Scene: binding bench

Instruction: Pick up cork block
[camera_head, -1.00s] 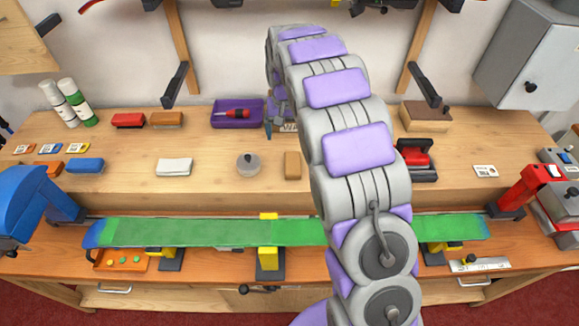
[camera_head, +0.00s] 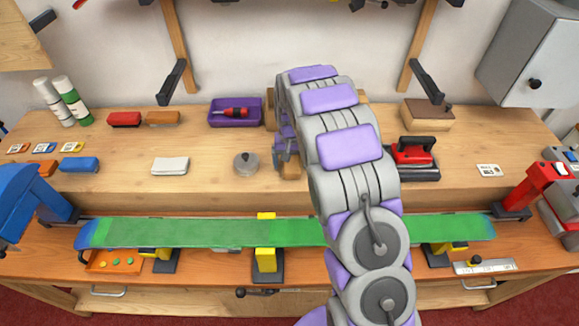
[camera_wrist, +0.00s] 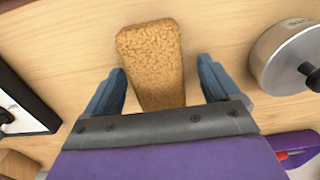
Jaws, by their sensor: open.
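The cork block (camera_wrist: 153,62) is a tan, speckled oblong with rounded corners lying flat on the wooden shelf. In the wrist view it sits between the two fingers of my gripper (camera_wrist: 160,88), which is open with a gap on both sides. The near end of the block is hidden behind the gripper's body. In the head view the cork block (camera_head: 290,171) is mostly hidden by my arm, with only a part showing. My gripper (camera_head: 284,160) is over it there, largely covered by my arm.
A grey round tin with a dark knob (camera_head: 246,163) stands left of the block, close to my gripper. A purple tray (camera_head: 222,117) with a red tool is behind. A red and black iron (camera_head: 413,158) stands to the right. A green ski (camera_head: 200,232) lies in front.

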